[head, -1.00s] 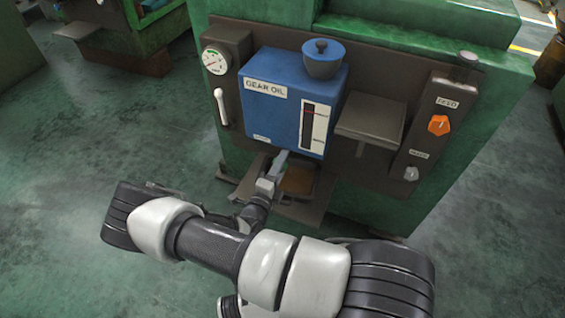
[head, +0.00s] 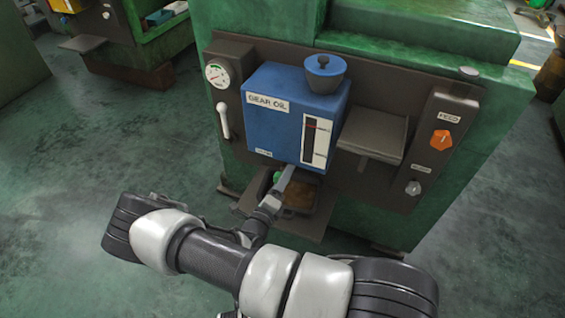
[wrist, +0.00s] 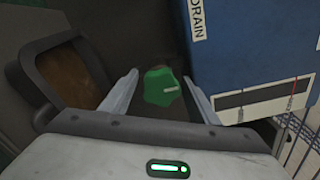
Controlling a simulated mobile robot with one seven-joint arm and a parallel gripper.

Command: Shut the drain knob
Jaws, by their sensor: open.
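The drain knob (wrist: 162,87) is green with a pale mark on it. In the wrist view it sits between the two open fingers of my gripper (wrist: 162,95), with visible space on either side. In the head view a small part of the green knob (head: 277,176) shows below the blue gear oil tank (head: 278,112), beside my gripper (head: 284,181). Most of the knob is hidden there. The tank's side carries a DRAIN label (wrist: 197,20).
A tray with brown contents (wrist: 62,75) lies left of the fingers in the wrist view. The tank fills the right side there. A gauge (head: 216,75), a white lever (head: 223,120), a grey shelf (head: 372,137) and an orange feed knob (head: 441,139) are on the panel.

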